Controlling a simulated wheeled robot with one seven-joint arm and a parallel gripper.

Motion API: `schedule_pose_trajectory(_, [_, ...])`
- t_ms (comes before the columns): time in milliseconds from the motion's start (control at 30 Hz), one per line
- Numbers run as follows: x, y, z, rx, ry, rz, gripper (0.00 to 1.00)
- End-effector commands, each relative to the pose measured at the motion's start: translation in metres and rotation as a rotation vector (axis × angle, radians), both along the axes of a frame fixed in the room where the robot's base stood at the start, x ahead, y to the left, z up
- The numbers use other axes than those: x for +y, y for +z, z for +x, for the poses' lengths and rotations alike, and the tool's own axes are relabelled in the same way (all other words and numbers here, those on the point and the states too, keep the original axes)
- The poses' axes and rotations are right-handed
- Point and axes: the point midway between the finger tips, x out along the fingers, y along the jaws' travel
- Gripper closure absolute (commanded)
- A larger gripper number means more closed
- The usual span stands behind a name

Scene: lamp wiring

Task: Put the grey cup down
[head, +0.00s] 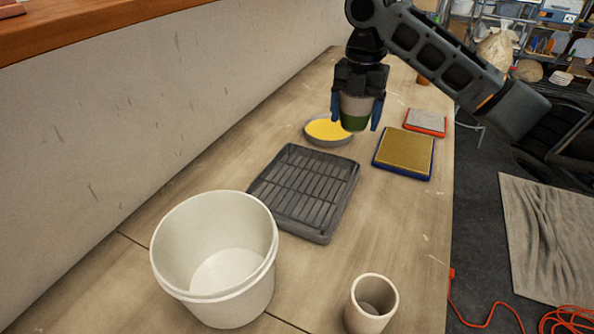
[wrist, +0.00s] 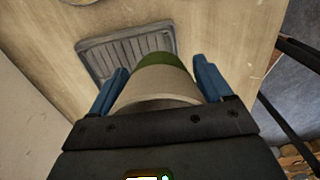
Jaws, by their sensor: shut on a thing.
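The grey cup (head: 356,105) has a grey-beige body and a green lower end. It hangs roughly upright in my gripper (head: 356,117), between the two blue fingers, in the air above the far part of the table. The wrist view shows the cup (wrist: 158,88) between the fingers of my gripper (wrist: 160,80), its green end pointing away from the palm. The inside of the cup is hidden. A dark grey ribbed tray (head: 307,190) lies empty on the table, nearer than the cup; it also shows in the wrist view (wrist: 97,57).
A round dish with yellow contents (head: 326,130) and a blue-edged gold pad (head: 404,152) lie near the cup. A red-edged grey pad (head: 426,121) lies farther back. A white bucket (head: 215,260) and pale cup (head: 371,303) stand in front. Bare wood (head: 385,225) lies right of the tray.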

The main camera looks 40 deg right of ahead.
Motion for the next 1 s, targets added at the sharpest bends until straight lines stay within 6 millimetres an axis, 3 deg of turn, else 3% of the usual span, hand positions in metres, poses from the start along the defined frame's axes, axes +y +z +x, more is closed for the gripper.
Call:
schedule_pose_trajectory(100, [0.026,-0.015,0.012,0.001,0.006,0.005,0.56])
schedule_pose_trajectory(400, [0.075,-0.048,0.038,0.001,0.003,0.002,0.56])
schedule_pose_trajectory(667, [0.087,-0.061,0.045,0.000,0.001,0.000,0.56])
schedule_pose_trajectory(1000, [0.087,-0.098,0.044,0.000,0.001,0.000,0.56])
